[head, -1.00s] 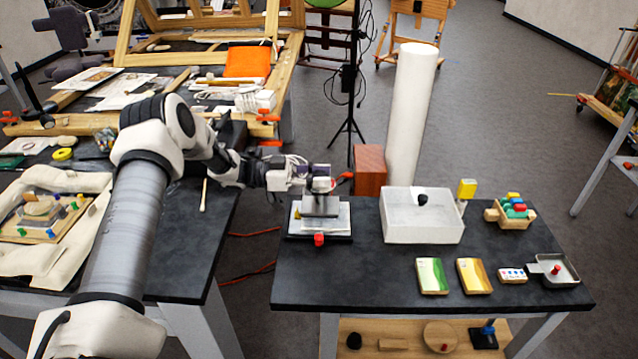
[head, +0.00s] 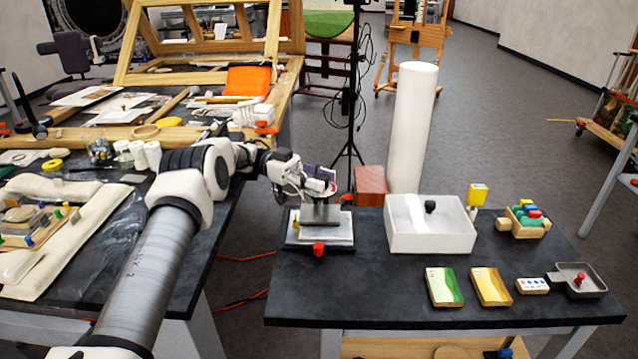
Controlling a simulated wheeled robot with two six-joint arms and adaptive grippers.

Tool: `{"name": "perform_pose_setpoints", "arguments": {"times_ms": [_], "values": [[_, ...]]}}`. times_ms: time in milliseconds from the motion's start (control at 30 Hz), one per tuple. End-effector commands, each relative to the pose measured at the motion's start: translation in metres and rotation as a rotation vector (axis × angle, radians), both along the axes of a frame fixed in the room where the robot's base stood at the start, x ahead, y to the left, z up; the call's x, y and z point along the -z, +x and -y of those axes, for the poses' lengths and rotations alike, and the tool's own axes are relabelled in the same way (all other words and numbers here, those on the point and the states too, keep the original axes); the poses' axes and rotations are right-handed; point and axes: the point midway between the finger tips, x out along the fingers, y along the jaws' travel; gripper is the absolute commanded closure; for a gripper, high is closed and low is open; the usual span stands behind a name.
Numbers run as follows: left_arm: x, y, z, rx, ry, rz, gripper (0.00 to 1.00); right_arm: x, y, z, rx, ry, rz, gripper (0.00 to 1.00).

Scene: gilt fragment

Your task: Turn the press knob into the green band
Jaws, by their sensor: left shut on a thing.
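The small grey press (head: 321,232) stands on the left end of the dark front table, with a metal block on a pale plate and dark base. A red knob (head: 318,249) sits low on its front side. My left gripper (head: 322,192) is at the top of the press, slanting down from the left, and is shut on what seems to be the press knob. The fingers and wrist hide the held part. I cannot make out a green band at this size. My right gripper is not in view.
A white open box (head: 430,240) stands right of the press. A reddish-brown block (head: 371,186) and a tall white roll (head: 412,125) are behind. Green (head: 445,287) and yellow (head: 490,287) cards lie in front. A metal tray (head: 580,280) is at far right.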

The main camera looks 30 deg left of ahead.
Motion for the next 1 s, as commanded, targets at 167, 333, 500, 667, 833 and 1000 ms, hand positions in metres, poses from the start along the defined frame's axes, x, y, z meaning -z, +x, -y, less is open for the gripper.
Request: {"name": "perform_pose_setpoints", "arguments": {"times_ms": [167,333,500,667,833,1000], "values": [[0.004,-0.001,0.002,0.005,0.003,-0.008,0.95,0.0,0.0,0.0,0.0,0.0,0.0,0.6],[0.003,-0.001,0.002,0.004,0.002,-0.007,0.34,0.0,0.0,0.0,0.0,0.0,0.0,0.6],[0.002,0.0,0.001,0.002,0.001,-0.004,0.34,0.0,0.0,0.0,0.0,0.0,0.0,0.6],[-0.002,0.0,0.001,0.001,0.0,-0.002,0.34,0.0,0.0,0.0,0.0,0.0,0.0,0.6],[-0.029,0.0,0.001,0.002,0.0,0.001,0.34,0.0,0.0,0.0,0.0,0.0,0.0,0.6],[-0.069,0.0,0.002,0.003,0.001,0.001,0.34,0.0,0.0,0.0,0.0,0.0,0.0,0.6]]}}
